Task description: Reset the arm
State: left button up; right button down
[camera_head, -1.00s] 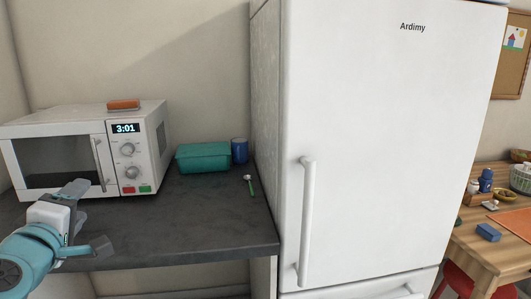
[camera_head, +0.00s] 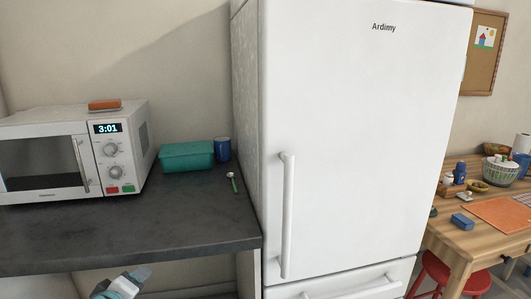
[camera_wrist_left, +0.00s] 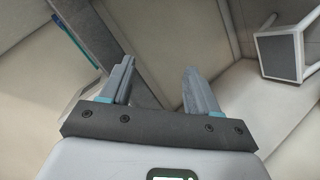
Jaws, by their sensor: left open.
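My left gripper (camera_head: 122,284) shows at the bottom left of the head view, below the dark counter's front edge, partly cut off by the frame. In the left wrist view its two fingers (camera_wrist_left: 158,82) are spread apart with nothing between them. The right gripper is in neither view.
A dark counter (camera_head: 150,225) bears a white microwave (camera_head: 105,148), a teal box (camera_head: 187,156), a blue cup (camera_head: 222,148) and a green-handled spoon (camera_head: 233,182). A tall white fridge (camera_head: 350,140) stands beside it. A wooden table (camera_head: 450,238) and red stool (camera_head: 437,272) are at right.

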pick_arm(q)
jog(key=s+d+f+m+g+h, duration=0.1)
jog(key=s+d+f+m+g, duration=0.15)
jog(key=f, duration=0.55)
jog(key=s+d+f+m+g+h, duration=0.15)
jog(key=s+d+f, duration=0.25)
jog(key=f, duration=0.4)
jog(key=s+d+f+m+g+h, duration=0.1)
jog(key=s+d+f+m+g, duration=0.2)
jog(key=f, duration=0.6)
jog(key=s+d+f+m+g+h, duration=0.1)
jog(key=s+d+f+g, duration=0.1)
jog(key=s+d+f, duration=0.3)
jog(key=s+f+m+g, duration=0.1)
jog(key=s+f, duration=0.1)
jog(key=s, duration=0.5)
jog(key=s+d+f+m+g+h, duration=0.1)
jog(key=s+d+f+g, duration=0.1)
jog(key=s+d+f, duration=0.3)
notch_tip(320, 180, up, 16)
jog(key=a+p, duration=0.2)
jog(key=p, duration=1.2)
jog(key=shift+w, duration=0.15)
jog(key=shift+w+a+f+y, duration=0.1)
jog(key=shift+f+y, duration=0.05)
jog(key=shift+y, duration=0.1)
